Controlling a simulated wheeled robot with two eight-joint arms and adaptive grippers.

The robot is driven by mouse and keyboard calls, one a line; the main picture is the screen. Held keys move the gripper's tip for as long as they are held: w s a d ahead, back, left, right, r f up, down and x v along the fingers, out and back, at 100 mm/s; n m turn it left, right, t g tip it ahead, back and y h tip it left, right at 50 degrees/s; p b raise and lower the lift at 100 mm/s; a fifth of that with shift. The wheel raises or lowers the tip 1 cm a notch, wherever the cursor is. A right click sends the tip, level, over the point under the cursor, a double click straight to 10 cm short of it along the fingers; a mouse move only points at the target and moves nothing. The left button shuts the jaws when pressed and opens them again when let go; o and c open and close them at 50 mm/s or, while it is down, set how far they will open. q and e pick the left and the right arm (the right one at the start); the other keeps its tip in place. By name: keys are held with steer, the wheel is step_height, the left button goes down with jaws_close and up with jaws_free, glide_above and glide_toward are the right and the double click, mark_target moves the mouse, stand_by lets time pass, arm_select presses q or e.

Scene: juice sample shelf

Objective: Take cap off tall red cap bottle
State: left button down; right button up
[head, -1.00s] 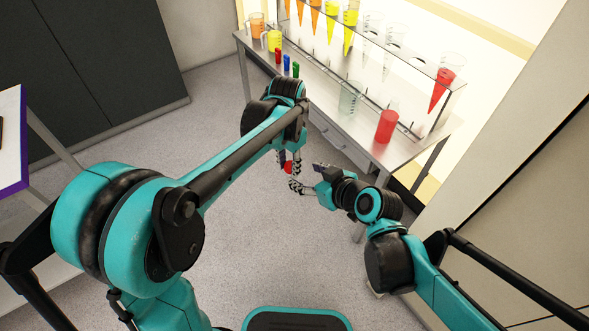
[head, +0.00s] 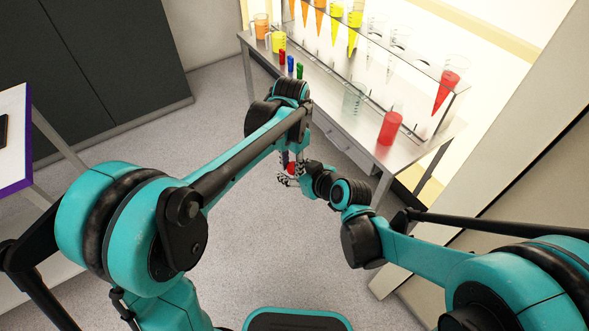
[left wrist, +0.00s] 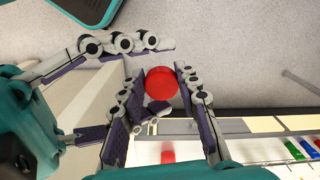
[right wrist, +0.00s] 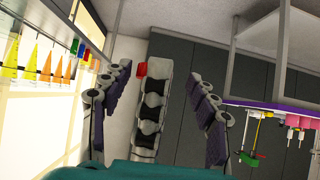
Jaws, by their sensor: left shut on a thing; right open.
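The bottle's round red cap (head: 291,168) shows at my left gripper (head: 290,161). In the left wrist view the cap (left wrist: 161,83) faces the camera between the fingers of my left gripper (left wrist: 160,100), which is shut on the bottle. The bottle's body is hidden below the cap and behind the fingers. My right gripper (right wrist: 160,100) is open, with its fingers spread on either side of the left gripper's finger and the red cap (right wrist: 141,69). In the left wrist view its fingers reach in from the left, near the cap; I cannot tell whether they touch it.
A shelf table (head: 405,150) at the back right carries a clear beaker (head: 354,98), a red beaker (head: 391,128), coloured cones and several small capped bottles. Another table (head: 14,150) stands at the left. The floor between is clear.

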steer(key=c, duration=1.2)
arm_select(q)
steer(key=c, duration=1.2)
jaws_free()
arm_select(e)
steer(key=shift+s+a, duration=0.1)
arm_select(q)
steer(key=shift+o, duration=0.9)
